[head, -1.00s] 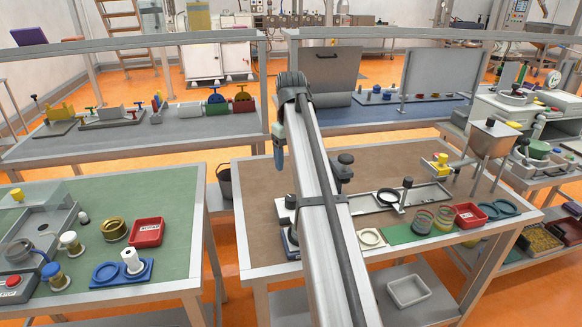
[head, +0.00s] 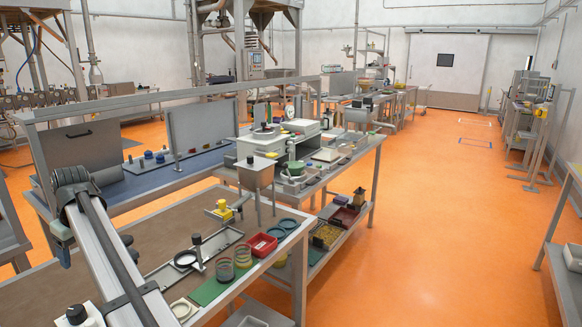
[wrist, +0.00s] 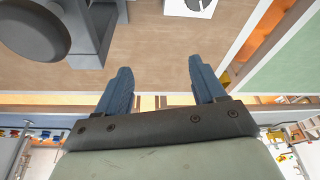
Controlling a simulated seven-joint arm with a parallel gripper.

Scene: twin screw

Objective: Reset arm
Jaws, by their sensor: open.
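My gripper (wrist: 160,88) shows in the wrist view with its two blue fingers spread wide apart and nothing between them. Beyond the fingers the brown bench top (wrist: 150,60) appears, with a dark grey round part (wrist: 35,28) at the upper left. In the head view my arm reaches up from the lower left across the brown bench (head: 150,225). A small blue part of my gripper (head: 63,255) shows left of the arm, over the bench; its fingertips cannot be made out there.
A metal hopper (head: 255,172), a red bin (head: 262,245), wire coils (head: 243,256) and blue rings (head: 288,224) stand on the bench's right side. A second bench (head: 345,165) stands behind it.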

